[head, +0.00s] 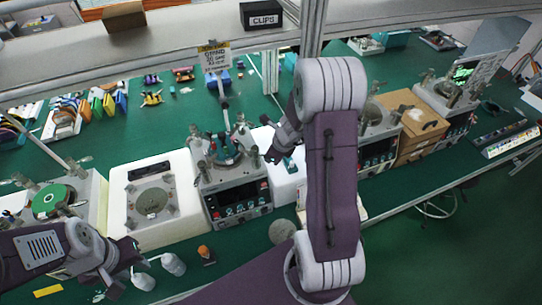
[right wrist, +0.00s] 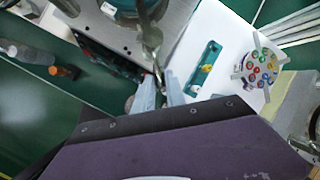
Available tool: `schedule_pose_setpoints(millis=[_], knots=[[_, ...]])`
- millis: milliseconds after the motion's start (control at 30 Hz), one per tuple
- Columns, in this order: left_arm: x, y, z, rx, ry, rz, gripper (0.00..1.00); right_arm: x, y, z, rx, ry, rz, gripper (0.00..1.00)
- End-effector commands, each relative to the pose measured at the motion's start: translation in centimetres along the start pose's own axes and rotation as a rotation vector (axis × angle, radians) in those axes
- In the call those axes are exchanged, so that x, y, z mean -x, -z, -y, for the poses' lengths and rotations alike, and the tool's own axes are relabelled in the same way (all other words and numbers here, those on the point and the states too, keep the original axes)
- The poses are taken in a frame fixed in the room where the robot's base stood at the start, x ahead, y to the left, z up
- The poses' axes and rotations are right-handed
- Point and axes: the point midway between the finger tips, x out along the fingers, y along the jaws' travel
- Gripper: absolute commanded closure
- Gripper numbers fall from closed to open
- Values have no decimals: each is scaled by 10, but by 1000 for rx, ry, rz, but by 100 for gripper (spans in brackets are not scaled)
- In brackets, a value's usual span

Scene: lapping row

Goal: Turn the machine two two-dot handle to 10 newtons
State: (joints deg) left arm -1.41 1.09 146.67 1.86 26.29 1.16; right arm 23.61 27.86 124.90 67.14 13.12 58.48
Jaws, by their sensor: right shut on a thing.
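A lapping machine with a dark control panel (head: 240,203) and a round plate with clamps and posts on top stands in the middle of the bench in the head view. My right gripper (head: 272,156) is at this machine's right side. In the right wrist view its pale fingers (right wrist: 159,94) are closed around the end of a thin metal handle (right wrist: 156,70) beside the machine's grey top (right wrist: 112,22). Dot marks and any force reading are too small to read. My left gripper (head: 158,272) is open and empty near the bench's front edge, lower left.
A white machine (head: 120,205) with a round grey plate stands left of the middle one. Wooden boxes (head: 418,130) and more machines stand to the right. In the right wrist view, a teal tray (right wrist: 206,67) and a holder of coloured pieces (right wrist: 262,68) lie close by.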

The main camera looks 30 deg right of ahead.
Motion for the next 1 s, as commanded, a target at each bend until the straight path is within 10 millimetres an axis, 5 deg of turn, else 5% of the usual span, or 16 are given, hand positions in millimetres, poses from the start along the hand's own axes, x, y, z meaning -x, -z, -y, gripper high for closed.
schedule_pose_setpoints(millis=[967, 1000], knots=[[-4, 0, 0, 0, 0, 0, 64, 2, -6, -10, -178, 77, -34, 100], [-4, 0, 0, 0, 0, 0, 64, 2, -6, -10, -178, 77, -34, 76]])
